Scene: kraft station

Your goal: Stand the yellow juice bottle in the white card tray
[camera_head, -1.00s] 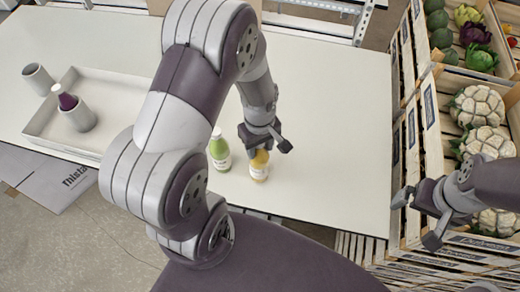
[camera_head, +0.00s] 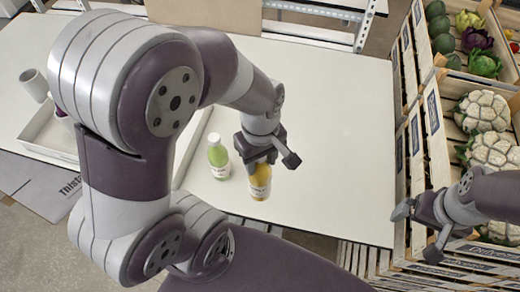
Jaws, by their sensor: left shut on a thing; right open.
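The yellow juice bottle (camera_head: 260,184) is upright near the front edge of the white table. My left gripper (camera_head: 262,164) is shut on its upper part from above, hiding its cap. I cannot tell whether its base touches the table. The white card tray (camera_head: 50,136) lies at the left of the table, largely hidden behind my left arm. My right gripper (camera_head: 420,232) is open and empty at the right, in front of the vegetable crates.
A green bottle (camera_head: 218,158) stands just left of the yellow one. Another grey cup (camera_head: 35,84) is at the tray's far left corner. Wooden crates with cauliflowers (camera_head: 485,112) line the right side. The table's middle and right are clear.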

